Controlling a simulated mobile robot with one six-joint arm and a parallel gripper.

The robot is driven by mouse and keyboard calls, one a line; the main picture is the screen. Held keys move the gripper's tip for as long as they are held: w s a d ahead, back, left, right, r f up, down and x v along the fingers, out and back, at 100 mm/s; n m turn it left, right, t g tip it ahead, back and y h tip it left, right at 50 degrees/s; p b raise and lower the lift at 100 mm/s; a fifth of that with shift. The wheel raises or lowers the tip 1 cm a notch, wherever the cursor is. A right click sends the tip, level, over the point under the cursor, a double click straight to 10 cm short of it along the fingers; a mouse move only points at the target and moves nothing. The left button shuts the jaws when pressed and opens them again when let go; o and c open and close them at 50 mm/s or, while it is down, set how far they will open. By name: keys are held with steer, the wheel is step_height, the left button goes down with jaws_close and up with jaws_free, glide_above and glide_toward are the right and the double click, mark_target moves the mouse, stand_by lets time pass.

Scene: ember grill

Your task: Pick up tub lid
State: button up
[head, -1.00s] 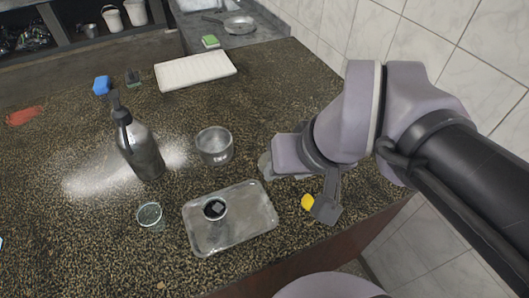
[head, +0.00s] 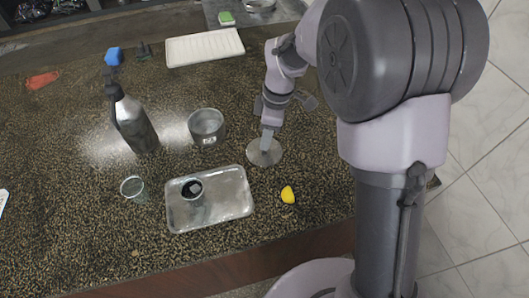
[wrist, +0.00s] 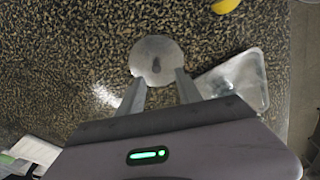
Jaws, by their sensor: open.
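The tub lid (head: 264,153) is a flat round grey disc lying on the speckled counter, right of the grey metal tub (head: 207,127). It also shows in the wrist view (wrist: 157,57), with a small dark knob or shadow at its middle. My gripper (head: 266,142) is over the lid, pointing down. In the wrist view my gripper's two fingers (wrist: 160,76) are apart, with the lid's near edge between and just beyond their tips. Nothing is held. Whether the fingertips touch the lid cannot be told.
A metal tray (head: 240,206) with a small cup (head: 193,198) lies in front. A yellow piece (head: 288,195) is near the counter's front edge. A dark bottle (head: 133,122), a glass (head: 132,187) and a white board (head: 205,47) stand or lie around.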

mark_target(259, 157)
steer(key=f+b, duration=0.1)
steer(key=f, duration=0.2)
steer(key=f+b, duration=0.1)
steer(key=f, duration=0.1)
steer(key=shift+w+a+f+b, duration=0.2)
steer(key=shift+w+f+b, duration=0.05)
steer(key=shift+w+b, duration=0.1)
steer(key=shift+r, duration=0.1)
jaws_close()
